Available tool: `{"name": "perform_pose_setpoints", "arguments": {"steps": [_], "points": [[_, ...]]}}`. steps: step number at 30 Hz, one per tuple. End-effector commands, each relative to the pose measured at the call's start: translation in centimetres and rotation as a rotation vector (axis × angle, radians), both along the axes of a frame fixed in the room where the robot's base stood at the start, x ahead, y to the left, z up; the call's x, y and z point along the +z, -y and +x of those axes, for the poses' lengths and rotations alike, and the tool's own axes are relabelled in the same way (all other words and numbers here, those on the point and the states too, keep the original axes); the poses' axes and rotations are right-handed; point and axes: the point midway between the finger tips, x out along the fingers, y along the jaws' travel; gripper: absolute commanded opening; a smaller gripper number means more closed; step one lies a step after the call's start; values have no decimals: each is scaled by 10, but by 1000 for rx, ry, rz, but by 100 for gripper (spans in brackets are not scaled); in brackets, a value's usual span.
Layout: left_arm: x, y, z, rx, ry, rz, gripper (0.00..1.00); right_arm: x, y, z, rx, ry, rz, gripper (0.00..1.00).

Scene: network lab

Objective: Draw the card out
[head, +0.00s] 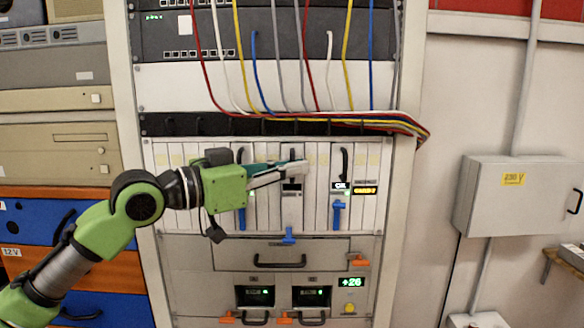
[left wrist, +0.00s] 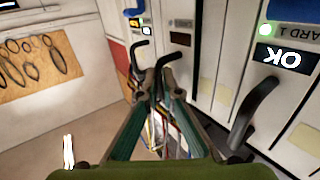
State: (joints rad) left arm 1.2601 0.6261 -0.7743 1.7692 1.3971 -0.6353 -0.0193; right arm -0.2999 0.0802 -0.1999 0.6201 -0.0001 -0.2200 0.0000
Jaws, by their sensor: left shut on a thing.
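The card cage (head: 375,215) in the rack holds a row of pale upright cards. Three of them have black handles. My left gripper (head: 299,170) reaches in from the left and is shut on the black handle of the middle card (head: 292,207). In the left wrist view, the fingertips (left wrist: 157,82) close around that handle (left wrist: 158,92). The middle card's small display is dark. A blue latch (head: 289,237) sits at its foot. The right card's handle (head: 344,163) and the left card's handle (head: 240,156) stand beside my gripper. My right gripper is not in view.
Coloured cables (head: 345,114) run above the cage into a black bar. Other blue latches (head: 337,213) hang at the neighbouring cards. A drawer (head: 275,258) with a black handle lies below. A grey wall box (head: 515,195) hangs at right, with bare wall between.

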Motion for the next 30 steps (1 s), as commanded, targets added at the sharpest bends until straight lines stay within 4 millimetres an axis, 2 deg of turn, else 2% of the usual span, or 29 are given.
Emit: {"name": "perform_pose_setpoints", "arguments": {"steps": [9,12,20,21,22,30], "points": [[-1,0,-39,-4,1,2,0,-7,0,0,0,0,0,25],[-1,0,-46,-2,1,1,0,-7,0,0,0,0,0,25],[1,0,-46,0,1,-1,0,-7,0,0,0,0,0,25],[1,0,-46,0,1,-1,8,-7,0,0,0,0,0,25],[1,0,-46,0,1,-1,12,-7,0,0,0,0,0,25],[0,-1,-46,0,1,-1,12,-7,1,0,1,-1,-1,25]]}}
